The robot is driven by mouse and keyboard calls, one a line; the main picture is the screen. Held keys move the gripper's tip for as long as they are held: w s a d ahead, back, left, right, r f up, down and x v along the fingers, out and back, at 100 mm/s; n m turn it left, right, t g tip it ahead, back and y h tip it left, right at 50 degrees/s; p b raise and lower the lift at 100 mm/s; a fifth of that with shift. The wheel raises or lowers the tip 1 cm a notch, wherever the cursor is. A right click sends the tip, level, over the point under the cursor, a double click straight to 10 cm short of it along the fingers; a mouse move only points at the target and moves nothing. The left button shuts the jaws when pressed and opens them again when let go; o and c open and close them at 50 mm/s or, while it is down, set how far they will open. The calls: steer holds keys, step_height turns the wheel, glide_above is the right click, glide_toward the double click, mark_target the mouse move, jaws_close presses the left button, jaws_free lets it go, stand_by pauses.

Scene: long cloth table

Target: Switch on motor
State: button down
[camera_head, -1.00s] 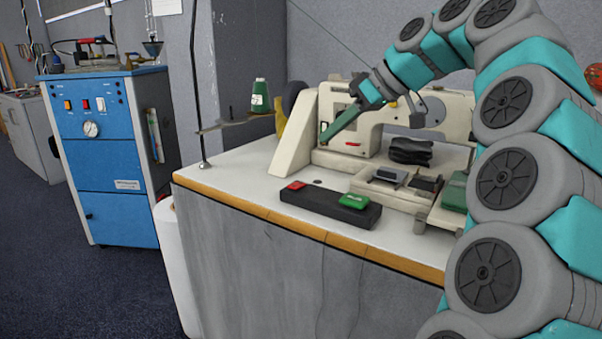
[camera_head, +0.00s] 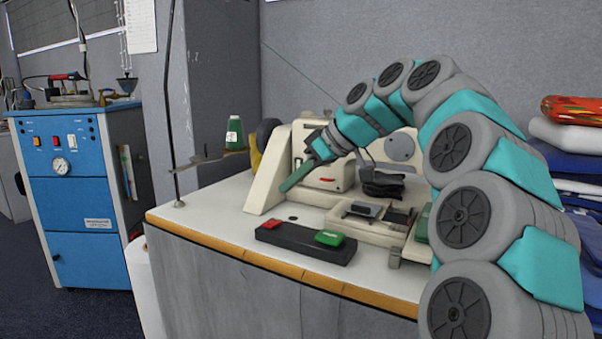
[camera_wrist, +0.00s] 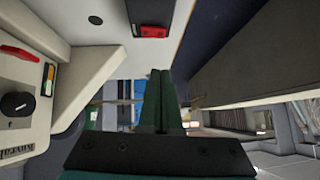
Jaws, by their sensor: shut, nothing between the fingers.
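A black control box (camera_head: 290,238) lies on the white sewing table top, near its wooden front edge. It has a red button (camera_head: 268,224) on its left end and a green button (camera_head: 329,238) on its right end. In the wrist view the red button (camera_wrist: 152,31) shows at the top; the green one is not visible there. A cream sewing machine (camera_head: 270,185) stands behind the box. My gripper (camera_head: 284,189) is shut and empty, its teal fingers pointing down-left in front of the machine, above and behind the box. In the wrist view its fingers (camera_wrist: 160,74) point towards the top.
A cream unit with a black knob (camera_wrist: 16,104) and a red switch (camera_wrist: 20,53) is close at left in the wrist view. A green thread spool (camera_head: 234,133) stands left of the machine. A blue cabinet (camera_head: 85,200) is further left. Folded cloths (camera_head: 565,140) are stacked at right.

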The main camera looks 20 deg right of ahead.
glide_above(267, 224)
steer(key=s+d, duration=0.1)
steer(key=d, duration=0.1)
step_height(267, 224, down, 4)
steer(key=shift+s+a+f+p, duration=0.1)
steer(key=shift+f+p, duration=0.05)
steer(key=shift+p, duration=0.15)
steer(key=shift+s+a+f, duration=0.1)
steer(key=shift+f, duration=1.35)
steer(key=shift+f, duration=0.1)
steer(key=shift+a+f+b, duration=0.1)
steer(key=shift+f+b, duration=0.35)
steer(key=shift+b, duration=0.45)
steer(key=shift+s+r, duration=0.1)
steer(key=shift+r, duration=0.05)
